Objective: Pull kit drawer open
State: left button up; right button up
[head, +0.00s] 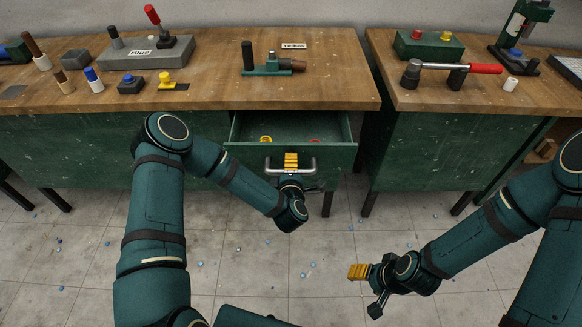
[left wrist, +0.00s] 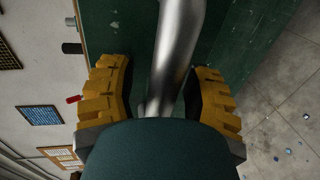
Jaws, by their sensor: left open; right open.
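The kit drawer (head: 342,158) under the wooden bench stands pulled out, and its green inside shows. Its metal bar handle (head: 311,165) is on the front face. My left gripper (head: 291,160) is at the handle; in the left wrist view the handle bar (left wrist: 178,60) runs between the two open yellow fingers (left wrist: 172,98), with gaps visible beside it. The fingers are around the bar, not closed on it. My right gripper (head: 358,271) is open and empty, low over the floor to the right of the drawer.
Inside the drawer lie a yellow ring (head: 266,139) and a red piece (head: 315,141). The bench top (head: 215,92) holds a green tool (head: 273,66), a grey block and several small parts. A second bench (head: 440,150) stands right. Floor in front is open, with scattered blue bits.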

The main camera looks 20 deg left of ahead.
pick_arm(q)
jog(key=shift+s, duration=0.1)
jog(key=v, duration=1.1)
jog(key=shift+s+d, duration=0.15)
jog(key=shift+s, duration=0.2)
jog(key=s+d+f+m+g+h, duration=0.45)
jog(key=d+f+m+h, duration=0.2)
jog(key=m, duration=0.55)
jog(key=s+a+f+m+g+h, duration=0.1)
jog(key=s+a+f+m+g, duration=0.1)
jog(key=s+m+g, duration=0.5)
jog(key=shift+s+a+f+m+g, duration=0.3)
jog(key=shift+s+f+g, duration=0.1)
jog(key=shift+s+g, duration=0.65)
jog(key=shift+d+h, duration=0.1)
jog(key=shift+h, duration=0.15)
